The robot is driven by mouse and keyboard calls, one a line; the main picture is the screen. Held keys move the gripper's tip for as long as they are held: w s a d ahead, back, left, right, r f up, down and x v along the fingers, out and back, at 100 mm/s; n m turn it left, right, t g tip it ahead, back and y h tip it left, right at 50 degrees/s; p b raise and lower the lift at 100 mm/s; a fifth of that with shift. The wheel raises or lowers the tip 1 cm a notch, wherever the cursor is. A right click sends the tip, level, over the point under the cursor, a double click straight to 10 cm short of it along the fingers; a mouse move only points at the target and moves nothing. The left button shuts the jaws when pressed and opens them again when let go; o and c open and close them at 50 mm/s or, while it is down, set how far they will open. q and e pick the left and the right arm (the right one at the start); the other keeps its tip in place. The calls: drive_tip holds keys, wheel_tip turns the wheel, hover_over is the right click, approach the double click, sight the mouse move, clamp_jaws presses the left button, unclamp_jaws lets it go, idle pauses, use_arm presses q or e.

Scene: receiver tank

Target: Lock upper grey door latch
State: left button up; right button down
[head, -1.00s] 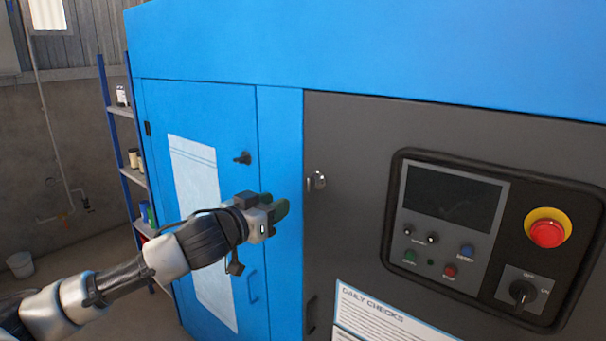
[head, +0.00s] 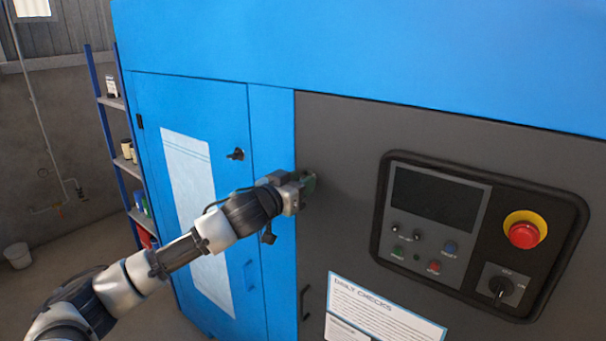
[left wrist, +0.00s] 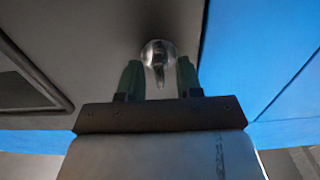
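The upper latch (left wrist: 158,58) of the grey door (head: 345,130) is a small round silver fitting with a tab, seen in the left wrist view just beyond and between my fingertips. In the head view my gripper hides it. My left gripper (head: 308,183) is at the latch, near the grey door's left edge. In the left wrist view its two green fingers (left wrist: 158,75) stand apart, one on each side of the latch's tab. I cannot tell whether they touch it. My right gripper is not in view.
The blue door (head: 190,110) with a dark latch (head: 236,154) is left of the grey door. A control panel (head: 480,235) with a red emergency button (head: 524,231) is to the right. A daily checks sign (head: 385,310) is below. A shelf (head: 118,150) stands far left.

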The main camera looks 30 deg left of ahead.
use_arm(q)
drive_tip(key=shift+w, duration=0.6)
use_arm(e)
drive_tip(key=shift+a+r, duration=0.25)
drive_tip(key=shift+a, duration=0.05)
use_arm(q)
clamp_jaws()
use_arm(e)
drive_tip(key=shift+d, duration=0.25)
